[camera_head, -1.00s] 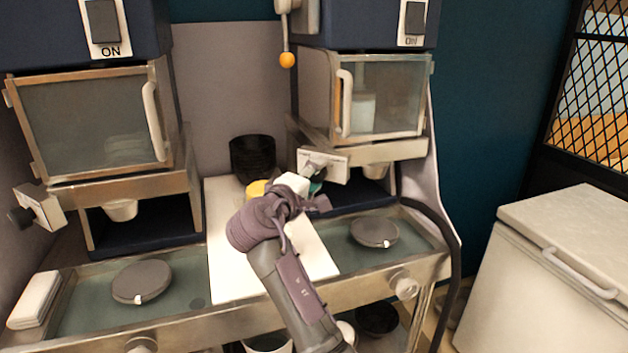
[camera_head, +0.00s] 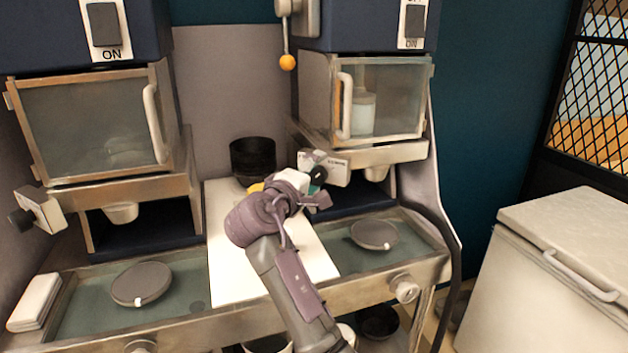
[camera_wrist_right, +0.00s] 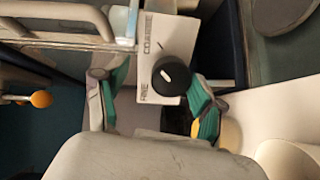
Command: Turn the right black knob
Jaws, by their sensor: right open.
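The right black knob (camera_head: 318,175) sits on a white box (camera_head: 338,169) below the right machine's glass door. In the right wrist view the knob (camera_wrist_right: 174,74) has a short white mark, and its white plate (camera_wrist_right: 150,38) reads COARSE and FINE. My right gripper (camera_head: 308,190) is at the knob, seen from behind in the head view. In the right wrist view the gripper (camera_wrist_right: 155,100) is open, with teal-padded fingers spread on either side of the knob's lower part. The right finger looks close to the knob; contact cannot be told. My left gripper is not in view.
A similar left black knob (camera_head: 20,220) is on the left machine. An orange-tipped lever (camera_head: 287,62) hangs above. A black cup (camera_head: 252,157) stands behind the white board (camera_head: 225,262). Round grey discs (camera_head: 141,283) lie on the trays. A white chest (camera_head: 560,275) stands at right.

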